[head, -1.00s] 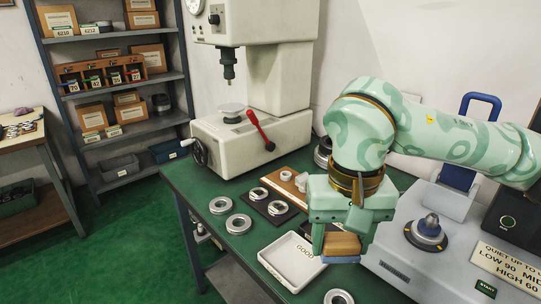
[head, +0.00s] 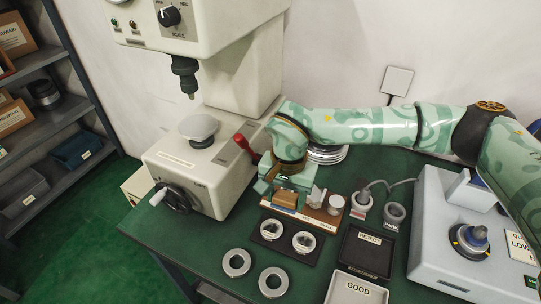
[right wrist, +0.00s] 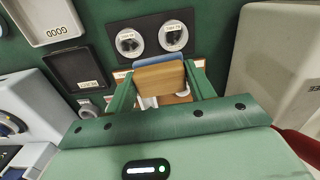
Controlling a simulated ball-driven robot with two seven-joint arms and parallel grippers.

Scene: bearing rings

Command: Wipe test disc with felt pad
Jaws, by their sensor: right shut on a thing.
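My right gripper (head: 288,201) is shut on a wooden block (head: 285,198) with a blue-grey layer on one face, which looks like the felt pad. The right wrist view shows the block (right wrist: 160,76) between the two green fingers, with its blue edge (right wrist: 160,58) facing away. The gripper is over the left end of a wooden board (head: 318,214) that carries a small pale cylinder (head: 336,202) and another pale piece. The block hides part of the board, and I cannot tell which piece is the test disc. My left gripper is not in view.
The press-like tester (head: 190,180) with its red lever stands left of the gripper. A black mat (head: 286,250) with two rings lies in front. REJECT (head: 366,252) and GOOD (head: 356,290) trays are to the right, with a grey machine (head: 440,230) beyond. Two loose rings lie at the front left.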

